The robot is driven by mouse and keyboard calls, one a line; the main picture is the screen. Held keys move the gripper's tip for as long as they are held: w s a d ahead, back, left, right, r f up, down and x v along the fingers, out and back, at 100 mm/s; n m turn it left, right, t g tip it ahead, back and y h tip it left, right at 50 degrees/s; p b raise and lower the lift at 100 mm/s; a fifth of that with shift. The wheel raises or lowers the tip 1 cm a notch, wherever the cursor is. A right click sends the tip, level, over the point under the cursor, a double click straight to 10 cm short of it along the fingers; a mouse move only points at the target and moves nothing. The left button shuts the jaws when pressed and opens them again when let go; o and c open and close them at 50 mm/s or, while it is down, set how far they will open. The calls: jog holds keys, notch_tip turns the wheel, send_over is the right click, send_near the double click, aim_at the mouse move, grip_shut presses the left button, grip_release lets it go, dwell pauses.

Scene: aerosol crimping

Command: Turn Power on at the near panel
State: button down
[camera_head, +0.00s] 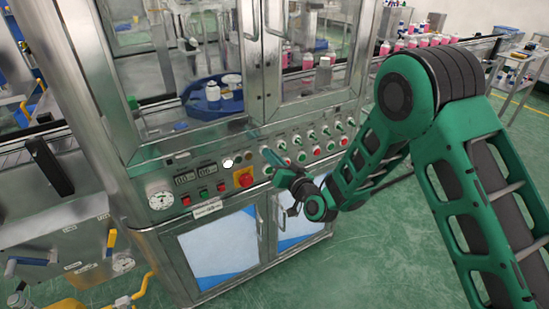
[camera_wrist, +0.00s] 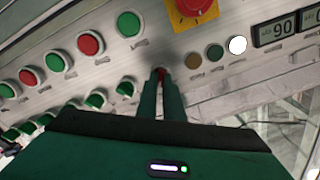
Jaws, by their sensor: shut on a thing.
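The near panel (camera_head: 215,172) is a metal strip of buttons, lamps and displays below the machine's glass doors. It also shows in the wrist view (camera_wrist: 110,62), inverted. My gripper (camera_wrist: 160,75) is at the panel face, its two dark green fingers close together. A small red part (camera_wrist: 160,71) shows between the fingertips; the fingers hide most of it, and I cannot read its label. In the head view my gripper (camera_head: 266,152) is right of the red emergency stop (camera_head: 244,178) on its yellow plate. A lit white lamp (camera_wrist: 237,45), a green lamp (camera_wrist: 215,52) and an amber lamp (camera_wrist: 193,60) sit beside the fingers.
Red and green buttons (camera_wrist: 90,43) line the panel close to my gripper. Two number displays (camera_head: 195,174) and a round gauge (camera_head: 160,196) are at its left end. Glass doors (camera_head: 310,50) stand above, blue-and-white cabinet doors (camera_head: 220,245) below. Green floor (camera_head: 370,250) lies right.

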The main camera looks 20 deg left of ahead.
jog(key=shift+w+d+r, duration=0.1)
jog(key=shift+w+r, duration=0.15)
jog(key=c, duration=1.9)
grip_release()
jog(key=shift+s+f, duration=0.1)
jog(key=shift+f, duration=0.05)
jog(key=shift+s, duration=0.1)
